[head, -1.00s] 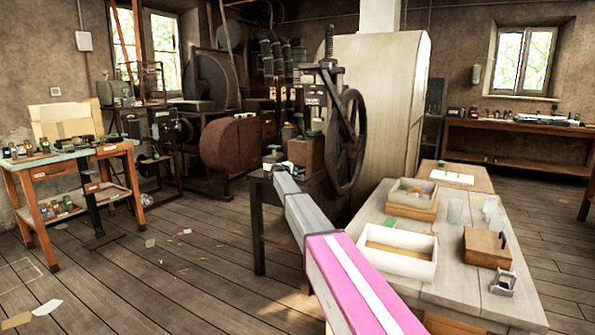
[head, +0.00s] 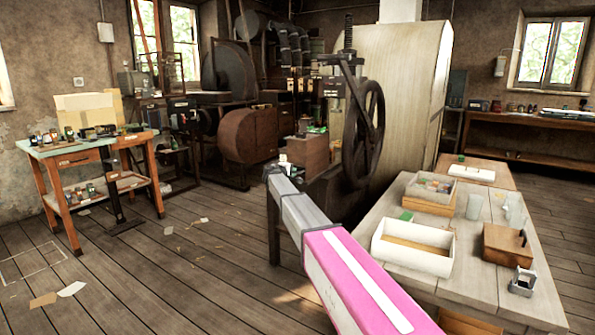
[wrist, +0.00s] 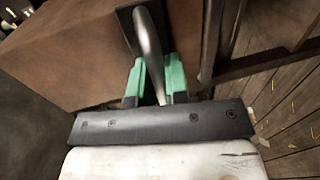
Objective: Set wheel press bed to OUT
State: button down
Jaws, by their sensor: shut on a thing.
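The press (head: 348,85) stands near the middle of the head view, with a dark upright screw and a large spoked handwheel (head: 376,125) on its right side. A brown block (head: 308,153) sits low in front of the press, at its left. In the wrist view the brown block (wrist: 75,55) fills the upper left, with a dark plate and a curved metal handle (wrist: 147,38) on its face. My gripper (wrist: 156,78), with green fingers, is shut around this handle. In the head view the end of my arm reaches the block's near side, where the fingers are too small to make out.
A pale table (head: 380,285) with white trays, a wooden box and glasses stands close on the right of my arm. A workbench (head: 95,150) is at the left. A tall pale cabinet (head: 415,100) stands behind the press. The plank floor at left is mostly clear.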

jog(key=shift+f+v, duration=0.2)
jog(key=shift+v, duration=0.75)
jog(key=shift+f+v, duration=0.2)
jog(key=shift+v, duration=0.7)
jog(key=shift+s+f, duration=0.1)
jog(key=shift+s, duration=0.1)
jog(key=c, duration=1.1)
grip_release()
jog(key=shift+a, duration=0.15)
jog(key=shift+c, duration=0.2)
jog(key=shift+s, duration=0.1)
jog(key=v, duration=1)
jog(key=shift+s+a, duration=0.2)
jog(key=shift+s, duration=0.1)
